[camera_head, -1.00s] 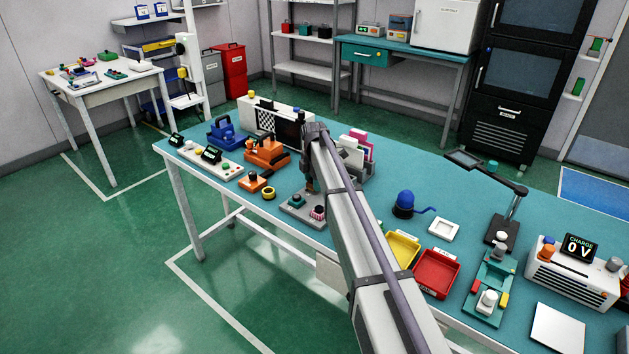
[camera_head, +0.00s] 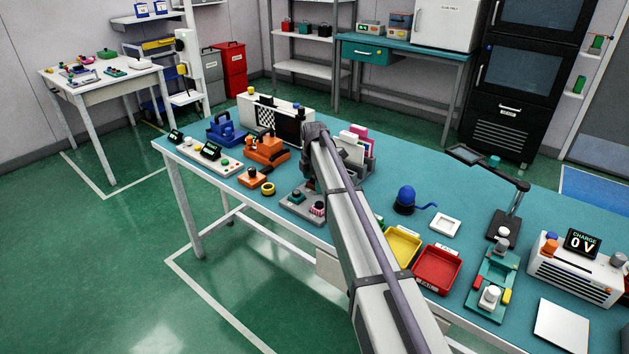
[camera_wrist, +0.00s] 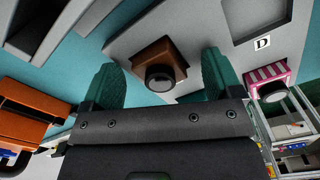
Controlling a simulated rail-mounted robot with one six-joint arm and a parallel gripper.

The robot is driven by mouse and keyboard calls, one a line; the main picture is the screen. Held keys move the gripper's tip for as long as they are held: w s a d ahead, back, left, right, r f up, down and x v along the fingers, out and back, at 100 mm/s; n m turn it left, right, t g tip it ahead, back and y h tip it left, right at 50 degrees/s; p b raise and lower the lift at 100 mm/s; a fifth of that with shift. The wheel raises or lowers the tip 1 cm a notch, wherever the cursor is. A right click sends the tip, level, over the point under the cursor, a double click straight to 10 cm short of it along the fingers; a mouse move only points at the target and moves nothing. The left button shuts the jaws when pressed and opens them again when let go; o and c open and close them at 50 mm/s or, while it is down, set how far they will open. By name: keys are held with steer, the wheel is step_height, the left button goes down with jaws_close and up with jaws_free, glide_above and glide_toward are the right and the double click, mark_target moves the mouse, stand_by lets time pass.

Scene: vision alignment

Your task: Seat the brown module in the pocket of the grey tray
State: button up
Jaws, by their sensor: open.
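The brown module (camera_wrist: 150,50), a block with a round black-rimmed knob or lens, is on the grey tray (camera_wrist: 205,35) in the wrist view and looks turned relative to the tray. My gripper (camera_wrist: 160,68) is open, with one teal finger on each side of the module and visible gaps. I cannot tell how deep the module sits. A square pocket (camera_wrist: 252,15) marked D shows to its right. In the head view the grey tray (camera_head: 291,203) lies near the table's front edge; my arm's end covers part of it, and the brown module is not clearly seen there.
An orange block (camera_wrist: 35,108) is at the wrist view's left. A rack of cards (camera_head: 352,150) stands behind my arm.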

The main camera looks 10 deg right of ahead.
step_height(320, 180, up, 11)
steer(key=p, duration=1)
steer(key=shift+p, duration=0.4)
steer(key=shift+f, duration=0.1)
steer(key=s+m, duration=2.1)
steer(key=s, duration=2)
steer(key=shift+s, duration=0.1)
